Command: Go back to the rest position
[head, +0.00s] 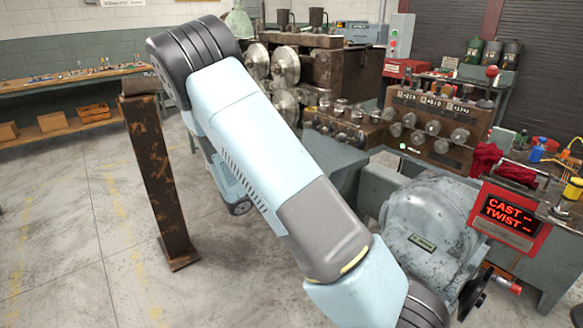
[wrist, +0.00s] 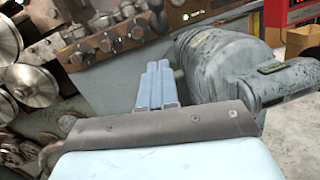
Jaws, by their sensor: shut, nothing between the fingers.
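My gripper (wrist: 160,85) shows in the wrist view with its pale blue fingers together and nothing between them. The fingers point toward the gap between the machine's block of rollers and knobs and a grey rounded motor housing (wrist: 210,65). I cannot tell how far they are from either. In the head view my pale blue arm runs from the upper left to the bottom right, and I cannot make out the gripper there. The spring coiler (head: 345,65) stands behind the arm with its large metal rollers.
A rusty steel post (head: 160,180) stands on the floor left of my arm. The grey motor housing (head: 425,215) is close on the arm's right. A red display (head: 510,215) reads CAST and TWIST. A long bench (head: 70,75) lines the left wall. The floor at left is open.

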